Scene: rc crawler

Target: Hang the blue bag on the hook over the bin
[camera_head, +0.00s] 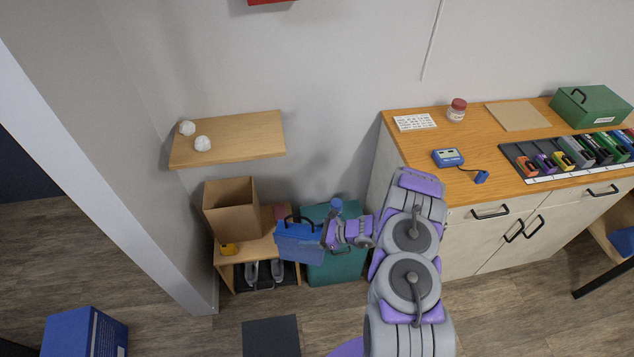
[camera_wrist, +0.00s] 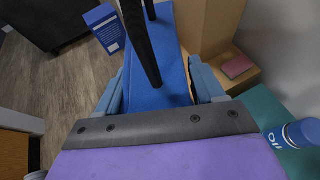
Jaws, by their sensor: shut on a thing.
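The blue bag (camera_head: 298,247) hangs upright in the air at the end of my arm, left of my gripper (camera_head: 326,236). My gripper is shut on it. In the wrist view the bag (camera_wrist: 160,88) lies between the two blue-grey fingers, and its black handle (camera_wrist: 141,45) rises in front of the camera. A teal box (camera_head: 335,268), perhaps the bin, stands on the floor by the wall, behind and right of the bag. I cannot make out a hook in either view.
A wooden bench (camera_head: 225,258) with an open cardboard box (camera_head: 230,205) and shoes below stands left of the bag. A wall shelf (camera_head: 240,135) is above it. A blue cylinder (camera_head: 336,207) shows at the teal box. A cabinet (camera_head: 470,235) stands at right.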

